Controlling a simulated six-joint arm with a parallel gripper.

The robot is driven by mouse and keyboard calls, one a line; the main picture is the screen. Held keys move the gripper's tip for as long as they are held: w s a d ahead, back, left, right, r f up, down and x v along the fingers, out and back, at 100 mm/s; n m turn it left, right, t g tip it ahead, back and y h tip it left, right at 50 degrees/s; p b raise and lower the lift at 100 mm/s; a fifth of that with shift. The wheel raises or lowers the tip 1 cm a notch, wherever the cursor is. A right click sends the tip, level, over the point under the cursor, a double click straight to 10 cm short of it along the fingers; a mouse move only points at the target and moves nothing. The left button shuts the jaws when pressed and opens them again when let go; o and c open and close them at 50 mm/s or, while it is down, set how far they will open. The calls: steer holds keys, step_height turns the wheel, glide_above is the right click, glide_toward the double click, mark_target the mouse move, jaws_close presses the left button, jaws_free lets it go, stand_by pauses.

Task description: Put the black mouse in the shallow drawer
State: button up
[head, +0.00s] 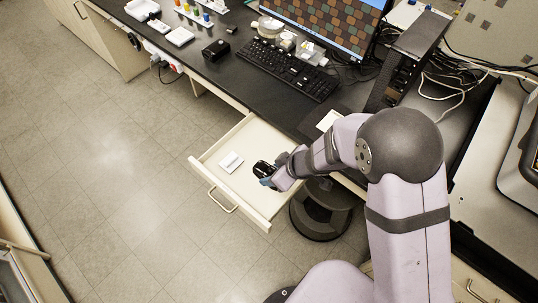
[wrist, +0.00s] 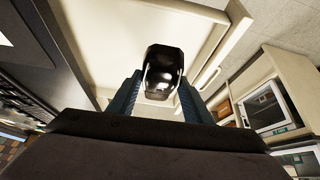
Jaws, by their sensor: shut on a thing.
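The black mouse (head: 263,169) is over the open shallow drawer (head: 256,213) in the head view. In the wrist view the mouse (wrist: 163,68) sits between the two blue fingers of my gripper (wrist: 160,95), which is shut on it. The drawer's pale inside (wrist: 105,30) shows behind the mouse in the wrist view. I cannot tell whether the mouse touches the drawer floor. My gripper (head: 268,182) is partly hidden by its own wrist in the head view.
A small white item (head: 231,162) lies in the drawer, left of the mouse. The black bench top (head: 215,70) above holds a keyboard (head: 289,68), a monitor (head: 335,22) and a small black box (head: 216,50). A round dark stool (head: 322,215) stands right of the drawer.

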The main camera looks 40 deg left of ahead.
steer(key=b, duration=0.2)
glide_above(273, 191)
step_height(273, 191, down, 6)
steer(key=shift+s+r, duration=0.1)
steer(key=shift+r, duration=0.15)
steer(key=shift+f, duration=2.3)
steer(key=shift+f, duration=0.1)
steer(key=o, duration=1.5)
steer(key=shift+d+r, duration=0.2)
steer(key=shift+r, duration=0.35)
steer(key=p+v, duration=0.1)
steer(key=v, duration=1)
steer(key=shift+s, duration=0.1)
